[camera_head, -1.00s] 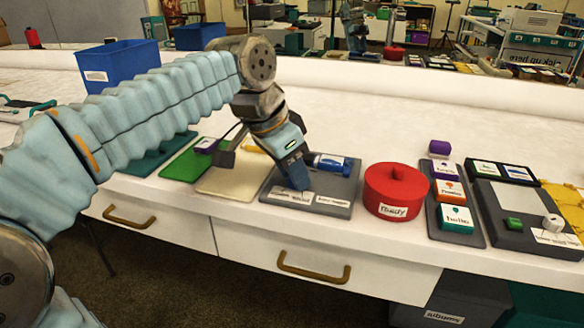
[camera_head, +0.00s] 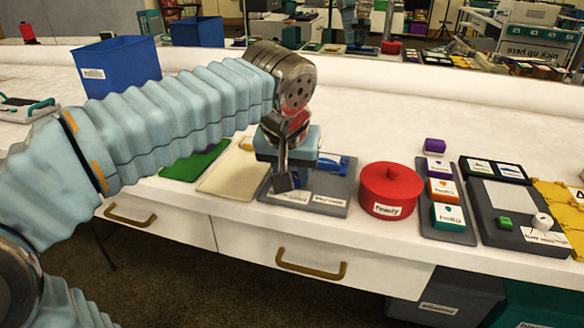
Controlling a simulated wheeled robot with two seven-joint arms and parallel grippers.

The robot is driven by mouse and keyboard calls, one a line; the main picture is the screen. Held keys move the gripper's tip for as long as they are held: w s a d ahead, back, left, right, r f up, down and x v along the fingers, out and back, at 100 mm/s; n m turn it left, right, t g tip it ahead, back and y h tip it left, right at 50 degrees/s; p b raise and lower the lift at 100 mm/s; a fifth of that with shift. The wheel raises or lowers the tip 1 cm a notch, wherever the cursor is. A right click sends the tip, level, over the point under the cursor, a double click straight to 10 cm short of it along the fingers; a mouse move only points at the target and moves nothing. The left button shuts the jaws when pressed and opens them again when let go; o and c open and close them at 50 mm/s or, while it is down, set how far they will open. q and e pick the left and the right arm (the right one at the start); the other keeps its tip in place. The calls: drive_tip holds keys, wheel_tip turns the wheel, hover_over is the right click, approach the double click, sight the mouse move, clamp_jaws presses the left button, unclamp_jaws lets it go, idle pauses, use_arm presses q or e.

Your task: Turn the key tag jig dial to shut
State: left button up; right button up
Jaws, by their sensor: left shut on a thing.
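The key tag jig is a dark grey board (camera_head: 338,187) with white labels along its front edge and a blue part (camera_head: 337,163) showing at its back right. My left gripper (camera_head: 290,178) points down over the left half of this board. It is shut on the jig's dial, which the fingers and wrist mostly hide; only a bit of blue shows between them. I cannot read which way the dial points or the small labels. My right gripper is not in view.
A red round lidded pot (camera_head: 388,183) stands close to the right of the jig. Further right are a dark rack of colored blocks (camera_head: 465,233) and a grey device with a white knob (camera_head: 541,221). A cream board (camera_head: 230,174) lies left. Blue bins (camera_head: 120,67) stand behind my left arm.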

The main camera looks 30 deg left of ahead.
use_arm(q)
drive_tip(key=shift+n, duration=0.3)
drive_tip(key=o, duration=1)
drive_tip(key=shift+o, duration=0.2)
drive_tip(key=p+v, duration=0.2)
drive_tip(key=v, duration=1.1)
drive_tip(key=shift+r, duration=0.35)
drive_tip(key=shift+s+d, duration=0.1)
drive_tip(key=shift+d, duration=0.05)
